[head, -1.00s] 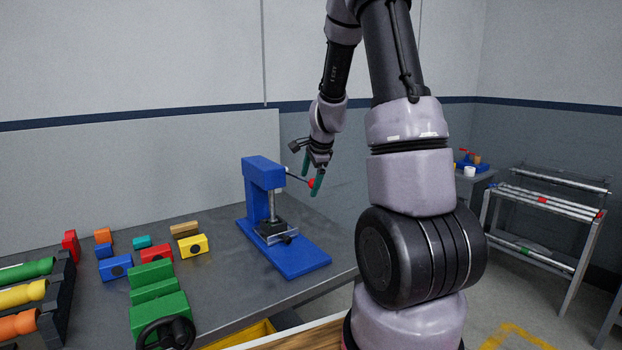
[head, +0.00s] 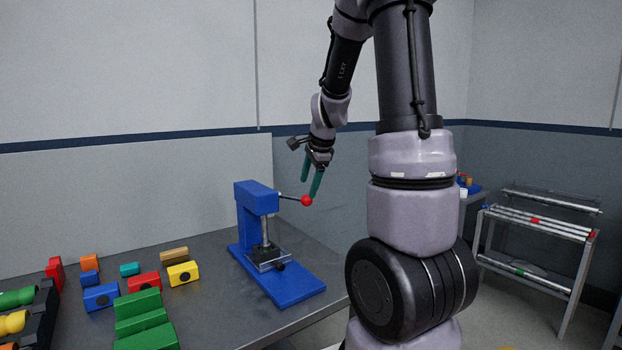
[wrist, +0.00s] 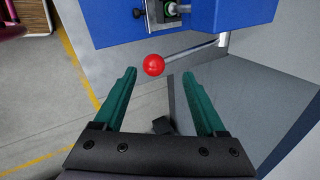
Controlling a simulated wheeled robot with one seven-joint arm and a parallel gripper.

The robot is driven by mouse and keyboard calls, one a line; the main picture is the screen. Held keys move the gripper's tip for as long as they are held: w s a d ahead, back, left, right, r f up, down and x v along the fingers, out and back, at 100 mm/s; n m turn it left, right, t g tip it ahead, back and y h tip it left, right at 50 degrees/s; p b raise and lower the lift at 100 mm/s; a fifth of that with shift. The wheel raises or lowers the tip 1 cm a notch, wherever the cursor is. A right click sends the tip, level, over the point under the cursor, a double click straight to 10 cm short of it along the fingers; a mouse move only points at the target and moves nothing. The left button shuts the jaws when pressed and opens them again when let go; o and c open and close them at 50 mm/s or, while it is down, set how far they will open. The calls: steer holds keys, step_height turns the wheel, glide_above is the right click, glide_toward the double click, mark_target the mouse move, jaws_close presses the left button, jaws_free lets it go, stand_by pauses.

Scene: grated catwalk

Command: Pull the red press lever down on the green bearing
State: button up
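The blue press (head: 258,205) stands on the grey table, and its lever sticks out to the right, ending in a red ball knob (head: 306,201). In the wrist view the red knob (wrist: 154,65) lies just beyond my fingertips, roughly between their lines, with the lever rod (wrist: 190,50) running to the right. My gripper (head: 311,175) has green fingers and is above the knob in the head view; in the wrist view the gripper (wrist: 158,72) is open with nothing between the fingers. A small dark fixture (head: 268,259) sits under the press ram.
Green blocks (head: 140,318) and red, blue, yellow and orange blocks stand on the table left of the press. Coloured rollers (head: 14,320) are at the far left. A rack with rods (head: 540,225) stands at the right, apart from the table.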

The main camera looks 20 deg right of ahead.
steer(key=shift+v, duration=1)
steer(key=c, duration=0.7)
steer(key=shift+a+r+n, duration=0.1)
steer(key=shift+r+n, duration=0.2)
steer(key=shift+n, duration=0.4)
jaws_close()
step_height(320, 180, up, 9)
steer(key=a+n+h, duration=0.1)
steer(key=a+n, duration=0.1)
steer(key=n, duration=1.8)
steer(key=x, duration=0.4)
steer(key=s+x, duration=0.1)
steer(key=x, duration=0.3)
steer(key=s+f+x, duration=0.1)
steer(key=x, duration=0.3)
steer(key=shift+s+d, duration=0.2)
steer(key=shift+d, duration=0.2)
steer(key=shift+s+f, duration=0.1)
steer(key=shift+f, duration=0.45)
